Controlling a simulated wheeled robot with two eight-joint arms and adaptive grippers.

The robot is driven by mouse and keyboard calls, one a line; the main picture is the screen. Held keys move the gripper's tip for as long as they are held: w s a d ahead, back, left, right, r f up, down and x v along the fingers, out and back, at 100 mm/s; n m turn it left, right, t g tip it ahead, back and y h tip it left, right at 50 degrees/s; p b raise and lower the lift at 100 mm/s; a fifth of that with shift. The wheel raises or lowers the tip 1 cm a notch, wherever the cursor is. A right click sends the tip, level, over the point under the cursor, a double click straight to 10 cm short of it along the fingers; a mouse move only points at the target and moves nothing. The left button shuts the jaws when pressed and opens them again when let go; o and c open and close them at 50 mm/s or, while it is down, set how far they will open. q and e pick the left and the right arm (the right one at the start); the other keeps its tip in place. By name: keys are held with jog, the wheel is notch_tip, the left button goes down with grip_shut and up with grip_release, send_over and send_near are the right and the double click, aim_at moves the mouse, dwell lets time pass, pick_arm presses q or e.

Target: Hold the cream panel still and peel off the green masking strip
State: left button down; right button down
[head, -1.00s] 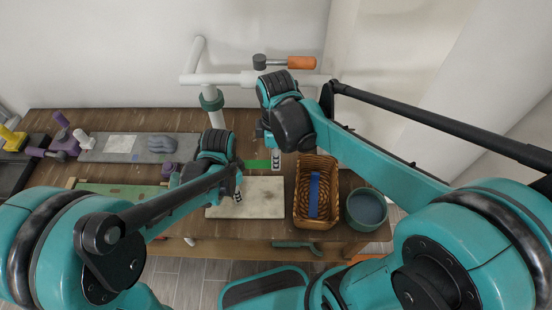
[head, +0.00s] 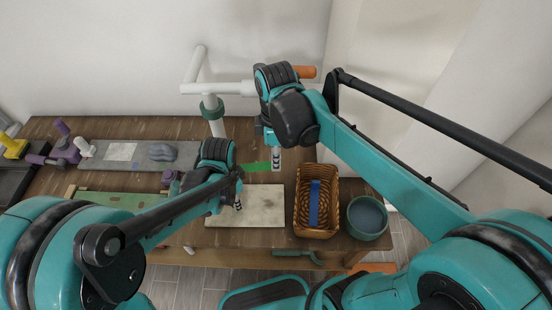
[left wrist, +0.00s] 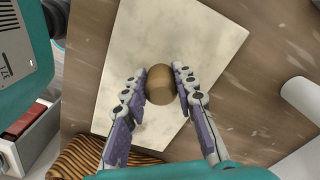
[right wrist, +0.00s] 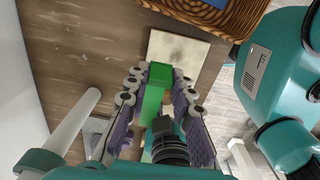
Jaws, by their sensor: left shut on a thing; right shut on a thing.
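The cream panel (head: 268,213) lies on the wooden bench, and its pale marbled face also shows in the left wrist view (left wrist: 195,45). My left gripper (left wrist: 162,70) is shut on a round brown knob (left wrist: 160,88) that stands over the panel. The green masking strip (head: 257,167) shows beyond the panel's far edge, slightly slanted. My right gripper (head: 277,158) is shut on the strip's right end; in the right wrist view the strip (right wrist: 153,100) runs between its fingers. My left arm partly covers the strip's left end, so I cannot tell whether it touches the panel.
A wicker basket (head: 331,210) with a blue strip (head: 314,203) stands right of the panel, beside a teal bowl (head: 367,218). A white pipe with a green collar (head: 212,107) rises behind. A grey slab (head: 120,152) and a green board (head: 110,200) lie left.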

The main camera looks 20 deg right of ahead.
jog(key=shift+r, duration=1.45)
pick_arm(q)
jog(key=c, duration=1.1)
grip_release()
jog(key=shift+c, duration=0.2)
jog(key=shift+r, duration=0.1)
notch_tip(320, 180, up, 12)
jog(key=shift+f, duration=0.2)
pick_arm(e)
jog(key=shift+s, duration=0.1)
